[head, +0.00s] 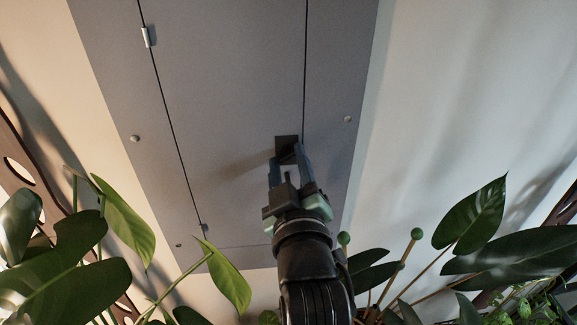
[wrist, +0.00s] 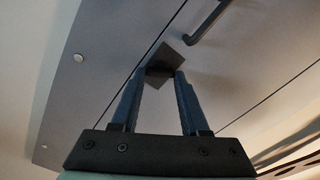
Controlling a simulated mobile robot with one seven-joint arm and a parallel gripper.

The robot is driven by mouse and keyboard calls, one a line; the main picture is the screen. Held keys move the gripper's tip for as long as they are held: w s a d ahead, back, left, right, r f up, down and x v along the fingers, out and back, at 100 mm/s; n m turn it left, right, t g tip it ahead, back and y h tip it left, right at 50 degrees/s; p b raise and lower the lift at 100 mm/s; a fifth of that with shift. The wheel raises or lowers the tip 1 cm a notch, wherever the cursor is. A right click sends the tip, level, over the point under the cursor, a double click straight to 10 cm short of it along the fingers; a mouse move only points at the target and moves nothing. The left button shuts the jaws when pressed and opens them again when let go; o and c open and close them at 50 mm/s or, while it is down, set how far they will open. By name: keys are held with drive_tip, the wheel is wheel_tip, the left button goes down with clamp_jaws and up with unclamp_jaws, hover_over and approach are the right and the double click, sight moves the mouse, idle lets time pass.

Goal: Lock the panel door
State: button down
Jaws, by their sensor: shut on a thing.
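The grey panel door (head: 225,110) sits in a grey frame on the wall, bounded by thin dark seams, with small hinges (head: 146,37) along its left seam. It looks flush with the frame. A dark square lock plate (head: 287,140) lies by the right seam. My gripper (head: 288,160) reaches up to it, its blue-grey fingers closed on a small dark latch piece at the plate. In the wrist view the plate (wrist: 180,62) shows as a tilted dark square just beyond my fingertips (wrist: 163,76). The fingers hide much of the latch piece, so its exact angle is unclear.
A dark bar handle (wrist: 208,23) shows on the door in the wrist view. Leafy plants crowd the lower left (head: 80,240) and lower right (head: 480,225) of the head view, near my arm. The pale wall at right is mostly clear.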

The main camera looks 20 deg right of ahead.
drive_tip(key=n+b, duration=0.1)
drive_tip(key=n, duration=0.4)
drive_tip(key=shift+f+n, duration=0.1)
drive_tip(key=shift+n, duration=0.2)
drive_tip(key=n+b, duration=0.1)
drive_tip(key=n, duration=0.4)
drive_tip(key=shift+a+n+b, duration=0.1)
drive_tip(key=shift+n+b, duration=0.2)
drive_tip(key=shift+b, duration=0.1)
drive_tip(key=shift+c, duration=2)
unclamp_jaws()
